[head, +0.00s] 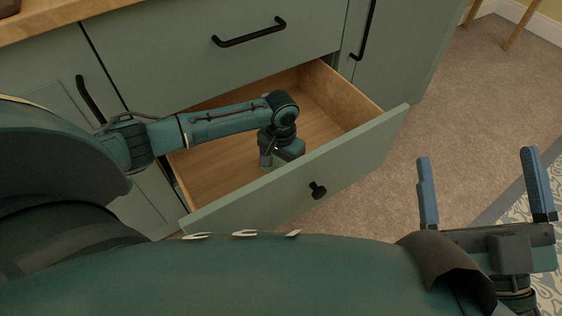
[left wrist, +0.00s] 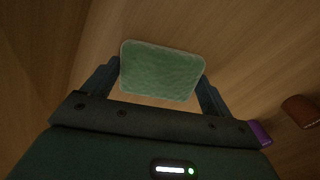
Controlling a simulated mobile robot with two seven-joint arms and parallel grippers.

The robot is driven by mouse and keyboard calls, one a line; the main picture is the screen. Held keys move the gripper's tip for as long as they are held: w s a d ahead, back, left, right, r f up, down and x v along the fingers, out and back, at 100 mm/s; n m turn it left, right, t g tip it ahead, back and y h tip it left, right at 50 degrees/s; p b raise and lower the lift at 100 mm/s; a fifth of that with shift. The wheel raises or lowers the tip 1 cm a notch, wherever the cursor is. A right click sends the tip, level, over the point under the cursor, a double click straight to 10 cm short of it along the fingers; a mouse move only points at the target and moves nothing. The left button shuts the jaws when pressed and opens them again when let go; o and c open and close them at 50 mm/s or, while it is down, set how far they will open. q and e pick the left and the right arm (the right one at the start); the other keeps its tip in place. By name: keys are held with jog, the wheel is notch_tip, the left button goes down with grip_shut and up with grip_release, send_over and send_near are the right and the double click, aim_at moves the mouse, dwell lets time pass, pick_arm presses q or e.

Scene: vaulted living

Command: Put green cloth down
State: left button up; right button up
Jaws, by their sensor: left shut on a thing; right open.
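The green cloth (left wrist: 161,72) is a flat, pale green rounded rectangle in the left wrist view. It sits between the two fingers of my left gripper (left wrist: 161,88), which is shut on it. In the head view my left arm reaches into the open drawer (head: 330,90), with the gripper (head: 272,160) low inside it. The cloth is hidden there. I cannot tell whether it touches the wooden drawer bottom. My right gripper (head: 486,190) is open and empty, outside the drawer at the right.
In the left wrist view a purple thing (left wrist: 260,133) and a brown thing (left wrist: 300,110) lie at the right on the wood. Free wooden floor shows in the drawer's far part. Carpet lies to the right.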

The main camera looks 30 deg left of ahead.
pick_arm(q)
jog(key=o, duration=0.8)
jog(key=shift+f, duration=0.1)
pick_arm(e)
jog(key=shift+f, duration=0.1)
pick_arm(q)
jog(key=shift+r+p, duration=0.35)
jog(key=shift+r, duration=0.25)
notch_tip(320, 180, up, 3)
jog(key=p, duration=0.4)
jog(key=shift+r, duration=0.2)
notch_tip(320, 180, up, 8)
jog(key=p, duration=0.9)
jog(key=shift+p, duration=0.4)
pick_arm(e)
jog(key=d+f+m+g+h, duration=0.1)
jog(key=h, duration=0.1)
jog(key=s+f+m+g+h, duration=0.1)
jog(key=g+h, duration=0.1)
jog(key=d+f+m+g+h, duration=0.1)
jog(key=g+h, duration=0.1)
jog(key=shift+s+d+f+h, duration=0.15)
jog(key=shift+d+f+h, duration=0.1)
jog(key=shift+d+h, duration=0.05)
pick_arm(q)
jog(key=shift+f, duration=0.15)
